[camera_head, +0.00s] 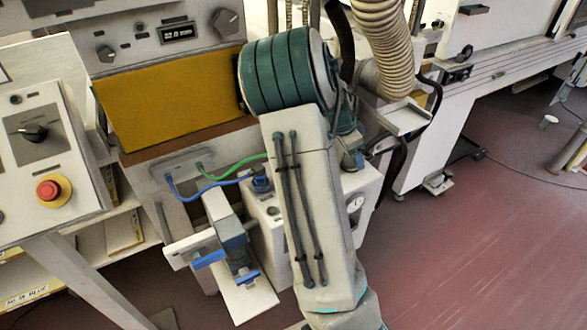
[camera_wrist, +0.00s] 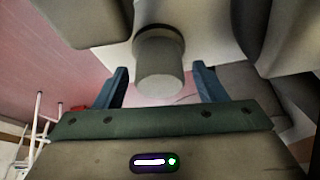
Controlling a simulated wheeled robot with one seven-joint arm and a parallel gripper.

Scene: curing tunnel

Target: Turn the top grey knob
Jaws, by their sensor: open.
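In the wrist view, a short grey round knob (camera_wrist: 160,66) sticks out of a pale surface, its flat end towards me. My gripper (camera_wrist: 160,70) is open, its two blue fingertips on either side of the knob with a gap at each side. I see no contact. In the head view, my raised arm fills the middle and I cannot make out my gripper. A grey pointer knob (camera_head: 226,21) sits on the upper panel, left of my arm's top. I cannot tell which knob there matches the wrist view.
A control box with a black knob (camera_head: 33,132) and a red stop button (camera_head: 48,190) stands at left. A yellow panel (camera_head: 165,95) lies behind my arm. Blue and green cables (camera_head: 215,184) run beside it. A ribbed hose (camera_head: 385,45) hangs at right; the floor (camera_head: 480,240) at lower right is clear.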

